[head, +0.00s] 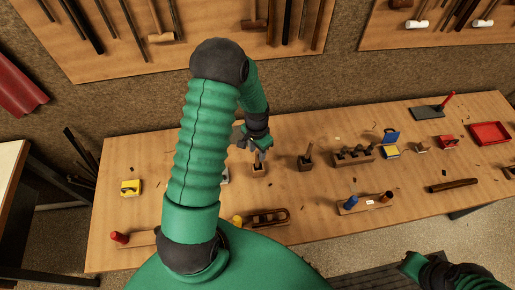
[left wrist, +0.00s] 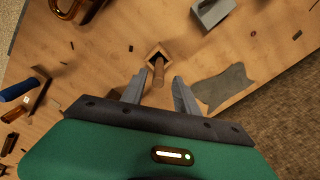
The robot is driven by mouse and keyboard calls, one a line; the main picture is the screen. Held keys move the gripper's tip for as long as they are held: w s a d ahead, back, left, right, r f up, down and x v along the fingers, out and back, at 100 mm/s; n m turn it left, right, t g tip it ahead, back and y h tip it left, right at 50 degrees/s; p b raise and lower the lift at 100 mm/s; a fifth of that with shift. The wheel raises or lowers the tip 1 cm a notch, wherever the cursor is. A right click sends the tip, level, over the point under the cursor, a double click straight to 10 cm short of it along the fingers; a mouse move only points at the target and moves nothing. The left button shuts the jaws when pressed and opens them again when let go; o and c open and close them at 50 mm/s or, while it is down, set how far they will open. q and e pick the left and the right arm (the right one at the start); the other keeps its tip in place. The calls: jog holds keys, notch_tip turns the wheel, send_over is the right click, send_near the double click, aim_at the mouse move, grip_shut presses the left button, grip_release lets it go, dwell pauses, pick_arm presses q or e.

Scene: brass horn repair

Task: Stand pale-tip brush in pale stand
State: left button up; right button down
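The pale stand (head: 260,173) is a small wooden block on the bench, below my left gripper (head: 261,156). In the left wrist view, the stand (left wrist: 161,48) has a dark square opening. A brown wooden handle (left wrist: 158,74), apparently the brush's, rises from it toward the camera. My left gripper (left wrist: 159,92) is open, its fingers on either side of the handle with visible gaps. The brush's tip is hidden. My right gripper cannot be made out; only parts of my right arm show at the lower right of the head view.
A darker block with an upright handle (head: 306,161) stands just right. A wooden rack (head: 352,158) is farther right, with a red tray (head: 490,133) at the far right. A grey flat patch (left wrist: 225,88) lies near the stand.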

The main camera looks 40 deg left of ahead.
pick_arm(q)
jog(key=r, duration=0.4)
jog(key=shift+s+d+r, duration=0.1)
jog(key=shift+d+r, duration=0.15)
jog(key=shift+d, duration=0.15)
jog(key=s+d+r+t, duration=0.1)
jog(key=s+d+r, duration=0.2)
jog(key=d+r, duration=0.2)
jog(key=s+d+r+n+t, duration=0.1)
jog(key=s+d+r, duration=0.3)
jog(key=d, duration=0.7)
jog(key=shift+s+d+r, duration=0.15)
jog(key=shift+s+r, duration=0.05)
jog(key=shift+r, duration=0.7)
jog(key=shift+s+a+f+b, duration=0.1)
jog(key=shift+a+f+b, duration=0.05)
jog(key=shift+a+b, duration=0.2)
